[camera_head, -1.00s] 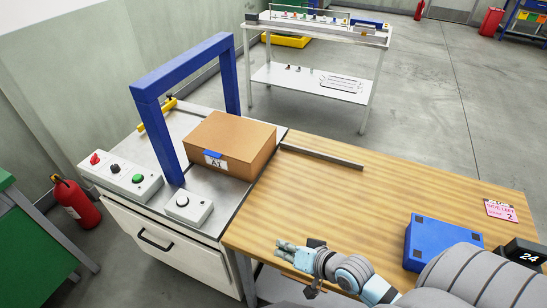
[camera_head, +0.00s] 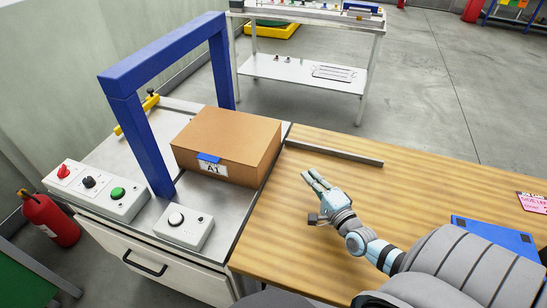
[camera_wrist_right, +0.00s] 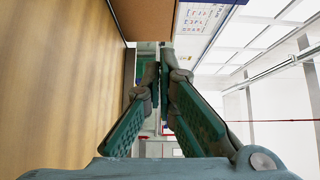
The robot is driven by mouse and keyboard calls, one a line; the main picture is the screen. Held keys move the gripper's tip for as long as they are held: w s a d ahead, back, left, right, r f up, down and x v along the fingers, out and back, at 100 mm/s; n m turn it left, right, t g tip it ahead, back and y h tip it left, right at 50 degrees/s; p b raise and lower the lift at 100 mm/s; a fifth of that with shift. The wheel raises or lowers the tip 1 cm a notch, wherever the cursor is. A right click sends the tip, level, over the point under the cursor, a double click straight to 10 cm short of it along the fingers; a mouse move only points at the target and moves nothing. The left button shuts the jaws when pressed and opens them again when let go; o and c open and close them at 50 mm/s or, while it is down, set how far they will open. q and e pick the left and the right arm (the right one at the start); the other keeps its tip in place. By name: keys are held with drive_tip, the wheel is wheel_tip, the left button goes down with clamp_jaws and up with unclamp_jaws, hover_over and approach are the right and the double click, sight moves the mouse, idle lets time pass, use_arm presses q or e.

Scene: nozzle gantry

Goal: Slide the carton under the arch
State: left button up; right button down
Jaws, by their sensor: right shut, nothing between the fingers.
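The brown carton (camera_head: 228,142) sits on the metal top at the right of the blue arch (camera_head: 150,62), close to the seam with the wooden table. It has a blue tab and a white label reading A1. My right gripper (camera_head: 313,182) is above the wooden table to the right of the carton, apart from it. It is shut and empty, its fingers pointing toward the upper left. In the right wrist view the shut fingers (camera_wrist_right: 160,88) show in the middle, with part of the carton (camera_wrist_right: 146,18) at the top. My left gripper is out of view.
A grey rail (camera_head: 334,153) lies on the wooden table (camera_head: 285,235) behind my gripper. A box with red, black and green controls (camera_head: 97,188) and a smaller switch box (camera_head: 184,226) stand at the metal top's front. A blue case (camera_head: 490,237) is at the right.

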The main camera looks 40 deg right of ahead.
drive_tip(key=shift+w+f, duration=0.15)
drive_tip(key=shift+f, duration=0.3)
drive_tip(key=shift+w, duration=0.3)
drive_tip(key=w+b, duration=0.1)
drive_tip(key=w, duration=0.2)
drive_tip(key=w+d+b, duration=0.1)
drive_tip(key=w, duration=0.2)
drive_tip(key=w+b, duration=0.2)
drive_tip(key=w, duration=0.1)
drive_tip(key=shift+w+d, duration=0.2)
drive_tip(key=shift+d, duration=0.2)
drive_tip(key=w+a, duration=0.2)
drive_tip(key=w, duration=0.1)
drive_tip(key=shift+r, duration=0.1)
drive_tip(key=shift+a, duration=0.25)
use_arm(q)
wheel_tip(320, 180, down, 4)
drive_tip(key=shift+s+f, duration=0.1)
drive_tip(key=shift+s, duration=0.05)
use_arm(e)
drive_tip(key=shift+d, duration=0.1)
